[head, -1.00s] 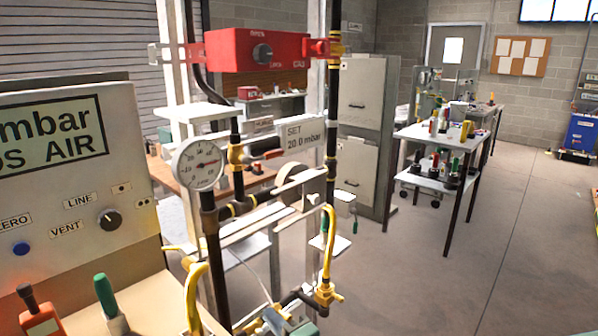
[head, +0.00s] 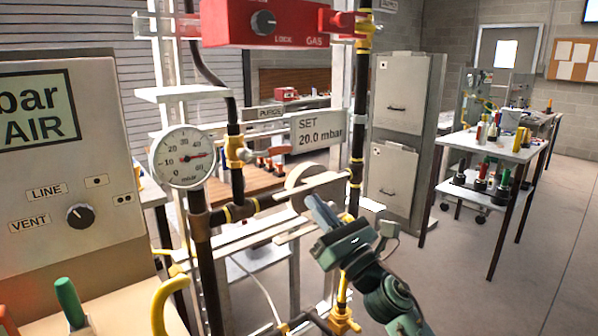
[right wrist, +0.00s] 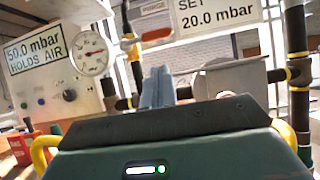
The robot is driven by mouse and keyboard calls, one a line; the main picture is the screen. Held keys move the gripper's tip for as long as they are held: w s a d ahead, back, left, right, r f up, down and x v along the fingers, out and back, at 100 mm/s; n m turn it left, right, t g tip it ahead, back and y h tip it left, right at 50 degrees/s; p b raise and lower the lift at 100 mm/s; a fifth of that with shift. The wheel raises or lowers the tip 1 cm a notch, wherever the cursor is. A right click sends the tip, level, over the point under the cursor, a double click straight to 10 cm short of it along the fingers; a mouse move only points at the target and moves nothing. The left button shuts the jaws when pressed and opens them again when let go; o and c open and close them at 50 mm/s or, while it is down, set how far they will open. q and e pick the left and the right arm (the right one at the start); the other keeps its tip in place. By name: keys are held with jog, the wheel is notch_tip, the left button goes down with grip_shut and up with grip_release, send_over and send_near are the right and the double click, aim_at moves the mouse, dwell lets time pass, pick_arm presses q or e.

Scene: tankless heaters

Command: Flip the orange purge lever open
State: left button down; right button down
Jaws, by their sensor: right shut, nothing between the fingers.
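The orange purge lever (head: 279,149) sticks out to the right from a brass valve (head: 236,152) on the dark vertical pipe, below the PURGE label (head: 270,113). My left gripper is not in view.
A round gauge (head: 183,156) stands left of the valve. A SET 20.0 mbar sign (head: 320,131) and a red GAS box (head: 270,22) are close above. Black pipe (head: 358,120) rises at the right. The grey test box (head: 60,170) stands at left.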

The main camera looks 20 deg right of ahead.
aim_at(267, 152)
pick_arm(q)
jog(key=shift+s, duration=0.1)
pick_arm(e)
jog(key=shift+r, duration=0.15)
jog(key=p+x, duration=0.2)
jog(key=x, duration=0.7)
jog(key=shift+w+a+r, duration=0.2)
jog(key=shift+w, duration=0.2)
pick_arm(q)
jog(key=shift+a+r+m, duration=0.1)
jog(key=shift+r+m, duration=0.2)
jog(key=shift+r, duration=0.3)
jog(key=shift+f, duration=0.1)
